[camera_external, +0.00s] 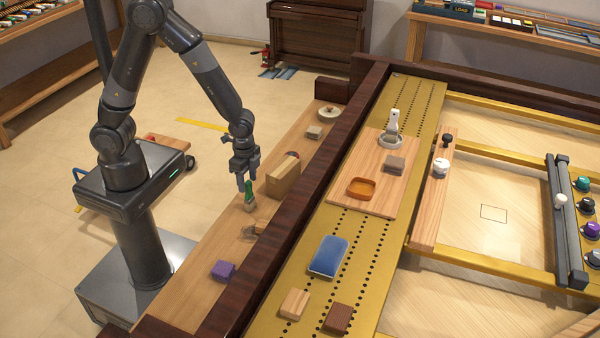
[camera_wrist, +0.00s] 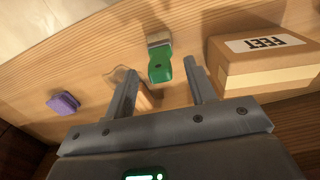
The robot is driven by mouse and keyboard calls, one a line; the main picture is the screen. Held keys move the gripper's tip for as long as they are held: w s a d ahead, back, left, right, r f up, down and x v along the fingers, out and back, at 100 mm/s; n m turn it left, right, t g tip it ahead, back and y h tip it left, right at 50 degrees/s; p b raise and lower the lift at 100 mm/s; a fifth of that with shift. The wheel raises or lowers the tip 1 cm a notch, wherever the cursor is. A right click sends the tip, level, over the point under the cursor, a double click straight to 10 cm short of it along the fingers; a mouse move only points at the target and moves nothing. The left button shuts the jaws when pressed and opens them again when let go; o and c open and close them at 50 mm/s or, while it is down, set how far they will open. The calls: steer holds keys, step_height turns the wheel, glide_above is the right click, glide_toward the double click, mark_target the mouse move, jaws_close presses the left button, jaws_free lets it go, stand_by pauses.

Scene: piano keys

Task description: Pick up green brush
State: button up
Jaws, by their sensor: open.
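The green brush (camera_external: 248,188) is on the light wooden shelf beside the dark rail, its pale bristle end lower in the external view. In the wrist view the green brush (camera_wrist: 159,67) shows between and just beyond the two fingertips, with its pale bristle end farther away. My gripper (camera_external: 244,180) points down, close above the brush in the external view. Its fingers (camera_wrist: 162,72) are apart, one on each side of the green part in the wrist picture. I cannot tell whether either finger touches the brush.
A wooden box labelled FEET (camera_wrist: 262,60) stands close to the right finger; it also shows in the external view (camera_external: 283,178). A clear object (camera_wrist: 121,76) and a small wooden block (camera_wrist: 145,99) are near the left finger. A purple block (camera_external: 222,271) lies farther along the shelf.

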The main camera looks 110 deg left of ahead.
mark_target(249, 195)
steer(key=shift+w+f, duration=0.1)
steer(key=shift+f, duration=1.6)
steer(key=shift+c, duration=0.3)
jaws_close()
